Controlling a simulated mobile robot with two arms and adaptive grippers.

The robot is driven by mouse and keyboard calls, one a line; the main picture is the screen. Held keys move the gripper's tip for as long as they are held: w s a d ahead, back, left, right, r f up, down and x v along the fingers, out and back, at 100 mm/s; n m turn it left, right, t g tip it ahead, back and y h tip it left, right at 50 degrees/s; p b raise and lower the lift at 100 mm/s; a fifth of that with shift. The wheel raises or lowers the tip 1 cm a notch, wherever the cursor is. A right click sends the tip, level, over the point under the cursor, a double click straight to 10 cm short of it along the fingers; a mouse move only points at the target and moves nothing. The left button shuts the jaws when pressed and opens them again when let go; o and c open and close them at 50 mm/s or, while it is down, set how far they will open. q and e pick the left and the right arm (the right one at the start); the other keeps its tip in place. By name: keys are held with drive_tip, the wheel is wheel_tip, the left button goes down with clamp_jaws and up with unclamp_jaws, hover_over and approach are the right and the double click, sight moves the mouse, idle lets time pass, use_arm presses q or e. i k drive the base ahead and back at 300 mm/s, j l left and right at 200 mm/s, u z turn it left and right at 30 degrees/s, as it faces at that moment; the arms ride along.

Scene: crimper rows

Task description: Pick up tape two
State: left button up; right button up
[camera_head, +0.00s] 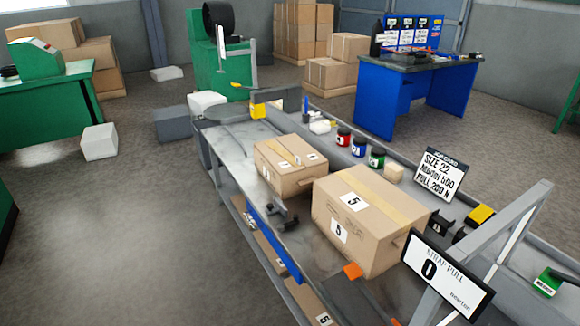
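I cannot tell which thing is tape two; no label for it is readable. Three small dark-topped items stand in a row behind the boxes on the workbench: a red one (343,137), a blue one (359,149) and a green one (377,158). They have pale labels too small to read, and I cannot tell whether they are tape rolls or jars. Neither of my grippers is in view.
Two cartons, a smaller one (290,168) and a larger one marked 5 (370,215), occupy the grey workbench (222,150). A black tool (281,215) lies at its front edge. A size sign (442,174) and a strap-pull display (446,276) stand at right.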

sight(296, 162)
drive_tip(key=i+j+z, duration=0.1)
drive_tip(key=z, duration=0.65)
drive_tip(key=i+j+z, duration=0.3)
drive_tip(key=j+z, duration=0.15)
drive_tip(key=j, duration=0.15)
drive_tip(key=i+j+z, duration=0.2)
drive_tip(key=j+z, duration=0.25)
drive_tip(key=j, duration=0.2)
